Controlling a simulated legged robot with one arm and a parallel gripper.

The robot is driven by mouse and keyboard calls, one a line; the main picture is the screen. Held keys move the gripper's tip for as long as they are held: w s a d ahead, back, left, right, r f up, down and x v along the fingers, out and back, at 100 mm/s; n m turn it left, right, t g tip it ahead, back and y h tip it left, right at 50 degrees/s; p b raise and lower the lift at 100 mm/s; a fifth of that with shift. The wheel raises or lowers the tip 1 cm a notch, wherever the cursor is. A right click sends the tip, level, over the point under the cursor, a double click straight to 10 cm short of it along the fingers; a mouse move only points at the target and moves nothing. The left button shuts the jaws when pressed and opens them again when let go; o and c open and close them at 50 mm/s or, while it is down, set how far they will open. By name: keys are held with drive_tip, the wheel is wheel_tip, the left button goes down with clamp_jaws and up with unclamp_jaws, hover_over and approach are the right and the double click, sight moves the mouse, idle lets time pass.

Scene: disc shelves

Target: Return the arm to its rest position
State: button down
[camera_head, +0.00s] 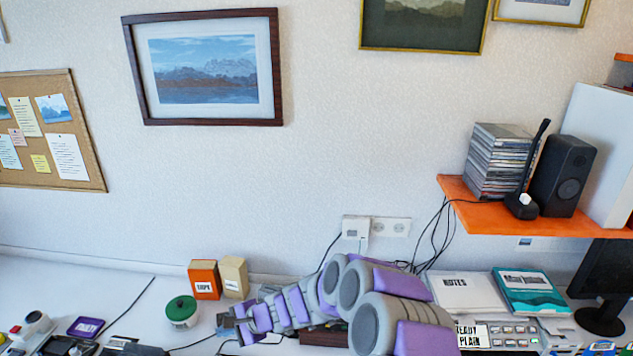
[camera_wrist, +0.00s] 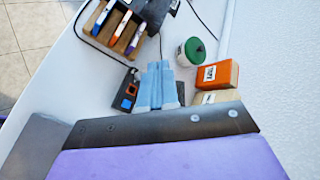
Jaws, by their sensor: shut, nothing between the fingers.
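My arm, purple and grey, stretches low over the white desk in the head view, from the lower middle toward the left. My gripper (camera_head: 224,322) is at its left end, just above the desk and right of the green-lidded pot (camera_head: 181,311). In the wrist view, the pale blue fingers of my gripper (camera_wrist: 158,68) lie together with nothing between them. Beyond them the same pot (camera_wrist: 191,52) stands to the right. The arm hides part of the desk behind it.
An orange box (camera_head: 204,280) and a beige box (camera_head: 235,277) stand close behind my gripper. An orange shelf (camera_head: 455,190) carries disc cases (camera_head: 498,160) and a speaker (camera_head: 562,176). A notes box (camera_head: 468,292) lies right of the arm. Small devices crowd the left desk.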

drive_tip(key=s+d+r+n+g+h, duration=0.1)
drive_tip(key=s+d+r+n+g, duration=0.1)
drive_tip(key=s+d+r+n, duration=0.4)
drive_tip(key=s+d+r+n+g+h, duration=0.15)
drive_tip(key=s+d+r, duration=0.25)
drive_tip(key=s+r, duration=0.5)
drive_tip(key=s+d+n+h, duration=0.1)
drive_tip(key=s+d+h, duration=0.3)
drive_tip(key=s+d, duration=0.7)
drive_tip(key=s+d+n+h, duration=0.1)
drive_tip(key=s+d+h, duration=0.3)
drive_tip(key=s+d, duration=0.7)
drive_tip(key=d, duration=0.5)
drive_tip(key=shift+d, duration=0.15)
